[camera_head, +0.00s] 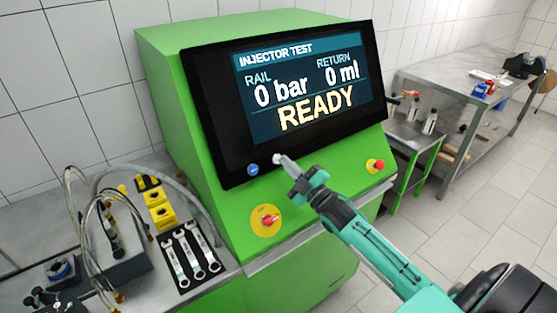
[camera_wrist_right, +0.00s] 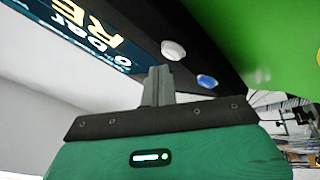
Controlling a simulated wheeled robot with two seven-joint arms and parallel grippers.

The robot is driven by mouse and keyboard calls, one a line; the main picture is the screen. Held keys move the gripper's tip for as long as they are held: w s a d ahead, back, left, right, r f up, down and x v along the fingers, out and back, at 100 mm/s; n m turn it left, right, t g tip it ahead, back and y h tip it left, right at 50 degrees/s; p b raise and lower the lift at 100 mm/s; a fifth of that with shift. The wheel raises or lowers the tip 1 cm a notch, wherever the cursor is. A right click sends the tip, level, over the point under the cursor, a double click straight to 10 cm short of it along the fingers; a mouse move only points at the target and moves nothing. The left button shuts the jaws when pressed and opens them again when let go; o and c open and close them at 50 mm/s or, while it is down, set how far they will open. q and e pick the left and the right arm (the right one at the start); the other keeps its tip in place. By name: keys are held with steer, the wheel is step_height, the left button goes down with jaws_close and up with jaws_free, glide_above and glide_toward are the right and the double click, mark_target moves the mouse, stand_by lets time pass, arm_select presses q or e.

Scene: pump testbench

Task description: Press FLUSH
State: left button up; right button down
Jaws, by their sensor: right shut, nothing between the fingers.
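The test bench screen (camera_head: 305,85) reads INJECTOR TEST, rail 0 bar, return 0 ml, READY. On the black bezel below it are a blue button (camera_head: 253,170) and a white button (camera_head: 277,158). No FLUSH label is readable. My right gripper (camera_head: 286,162) is shut and empty, its tips close to the white button and partly in front of it. In the right wrist view the white button (camera_wrist_right: 173,50) is just above the fingertips (camera_wrist_right: 160,72), and the blue button (camera_wrist_right: 207,81) is to their right. Contact cannot be told. My left gripper is out of view.
A red knob on a yellow plate (camera_head: 267,220) and a red stop button (camera_head: 375,166) sit on the green cabinet's (camera_head: 225,215) lower front. Wrenches (camera_head: 190,255), hoses and yellow blocks lie on the left bench. A steel table (camera_head: 460,85) stands at the right.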

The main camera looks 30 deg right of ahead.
steer(key=shift+w+f, duration=0.1)
steer(key=shift+w+f, duration=0.1)
steer(key=shift+w, duration=0.2)
steer(key=shift+w+f+b, duration=0.2)
steer(key=shift+w+b, duration=0.25)
stand_by(0.6)
steer(key=shift+s+r, duration=0.1)
steer(key=shift+s, duration=0.05)
stand_by(0.3)
steer(key=shift+s+r+p, duration=0.25)
steer(key=shift+s+p, duration=0.35)
steer(key=shift+s, duration=0.1)
